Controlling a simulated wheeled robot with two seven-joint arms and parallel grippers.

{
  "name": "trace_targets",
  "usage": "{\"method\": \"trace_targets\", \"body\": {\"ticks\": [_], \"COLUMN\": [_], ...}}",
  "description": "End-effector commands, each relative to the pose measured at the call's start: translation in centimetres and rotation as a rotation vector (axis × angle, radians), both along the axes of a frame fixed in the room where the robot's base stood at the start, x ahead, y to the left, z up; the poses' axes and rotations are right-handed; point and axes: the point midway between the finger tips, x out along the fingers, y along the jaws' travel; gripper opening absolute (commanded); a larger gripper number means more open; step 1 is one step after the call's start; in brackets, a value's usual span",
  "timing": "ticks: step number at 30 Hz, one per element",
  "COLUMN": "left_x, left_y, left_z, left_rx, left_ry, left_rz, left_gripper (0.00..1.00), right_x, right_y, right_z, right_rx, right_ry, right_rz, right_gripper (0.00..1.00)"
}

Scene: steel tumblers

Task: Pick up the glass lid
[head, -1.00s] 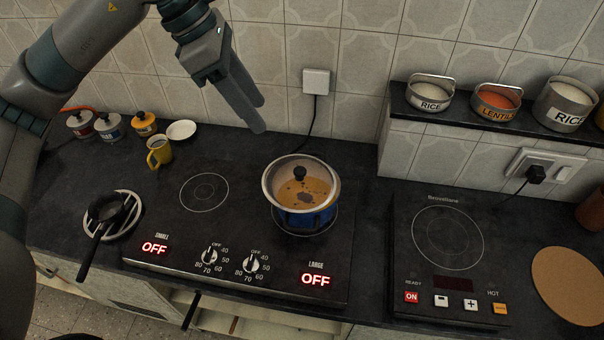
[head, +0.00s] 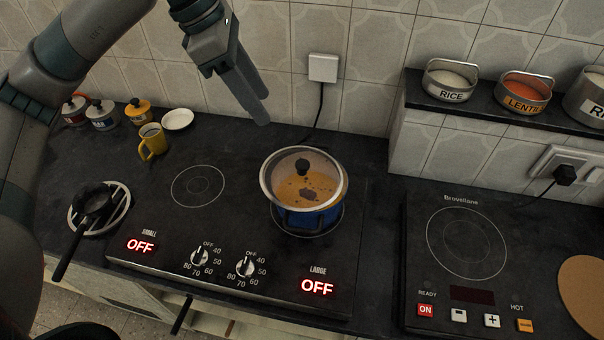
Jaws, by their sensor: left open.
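The glass lid (head: 326,176) has a metal rim and a dark knob (head: 303,166). It sits on a blue pot (head: 297,218) on the large plate of the two-plate hob. Orange-brown food with darker pieces shows through the glass. My left gripper (head: 264,112) is in the air above and to the left of the lid, pointing down to the right. Its fingers are open and empty, apart from the lid; they overlap each other in this view. My right gripper is not in view.
The small plate (head: 198,186) is bare. A second hob (head: 466,243) and a shelf with tins (head: 450,80) are at the right.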

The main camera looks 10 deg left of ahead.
Motion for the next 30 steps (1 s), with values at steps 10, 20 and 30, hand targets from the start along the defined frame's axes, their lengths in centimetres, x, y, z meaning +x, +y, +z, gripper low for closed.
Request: {"method": "trace_targets", "body": {"ticks": [10, 20, 30], "left_x": [0.2, 0.8, 1.5], "left_y": [-0.7, -2.8, -4.4], "left_z": [-1.7, -6.9, -11.0], "left_rx": [0.001, 0.000, -0.001], "left_ry": [0.004, 0.006, 0.002], "left_rz": [-0.001, -0.002, -0.001], "left_gripper": [0.46, 0.46, 0.46], "right_x": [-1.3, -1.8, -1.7], "right_y": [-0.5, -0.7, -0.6], "right_z": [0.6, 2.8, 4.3], "right_rx": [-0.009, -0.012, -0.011], "right_ry": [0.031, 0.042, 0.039], "right_rz": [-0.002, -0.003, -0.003], "right_gripper": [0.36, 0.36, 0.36]}}
